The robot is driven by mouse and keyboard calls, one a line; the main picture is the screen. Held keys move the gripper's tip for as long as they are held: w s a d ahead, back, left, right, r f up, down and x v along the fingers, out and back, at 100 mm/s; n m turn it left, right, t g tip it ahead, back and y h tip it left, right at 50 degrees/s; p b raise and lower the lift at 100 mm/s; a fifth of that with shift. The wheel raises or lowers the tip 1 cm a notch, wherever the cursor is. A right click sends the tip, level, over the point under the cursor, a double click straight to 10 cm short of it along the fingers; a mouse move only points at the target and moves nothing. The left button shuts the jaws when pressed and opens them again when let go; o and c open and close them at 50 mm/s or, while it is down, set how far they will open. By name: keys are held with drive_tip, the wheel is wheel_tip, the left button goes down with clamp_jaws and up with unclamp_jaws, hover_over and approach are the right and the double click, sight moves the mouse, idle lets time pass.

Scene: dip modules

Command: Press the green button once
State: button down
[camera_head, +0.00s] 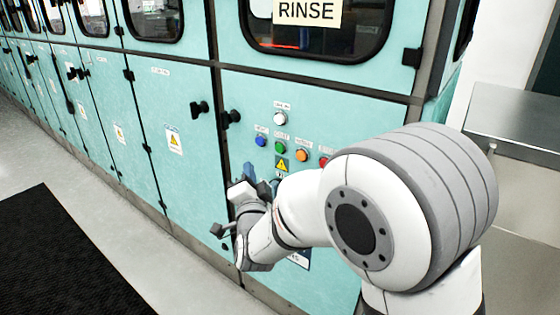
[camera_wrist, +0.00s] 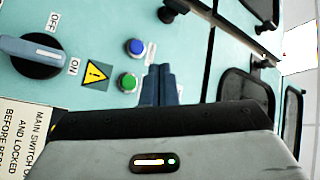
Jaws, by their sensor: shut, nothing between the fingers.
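The green button (camera_head: 280,147) sits in a row of coloured buttons on the teal cabinet panel, under the RINSE window. In the wrist view the green button (camera_wrist: 128,83) is just left of my gripper's fingers. My gripper (camera_wrist: 160,70) is shut and empty, its two dark fingers side by side in front of the panel. In the head view my gripper (camera_head: 250,182) is in front of the panel, below and left of the green button. I cannot tell how far the fingertips are from the panel; no contact with the button shows.
A blue button (camera_head: 261,141) is left of the green one, a white button (camera_head: 280,118) above, an orange button (camera_head: 302,155) right, and a red button (camera_head: 323,161) beyond. A warning sign (camera_wrist: 96,74) and a rotary main switch (camera_wrist: 36,55) are nearby. Black door handles (camera_head: 200,107) stick out on the left.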

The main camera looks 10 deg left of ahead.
sight(280, 148)
idle(0.4)
drive_tip(key=w+d+p, duration=0.1)
drive_tip(key=w+d, duration=0.2)
drive_tip(key=w, duration=0.5)
drive_tip(key=shift+d, duration=0.15)
drive_tip(key=shift+w, duration=0.1)
idle(1.9)
drive_tip(key=shift+w+d+b, duration=0.2)
drive_tip(key=shift+w+b, duration=0.25)
drive_tip(key=shift+b, duration=0.05)
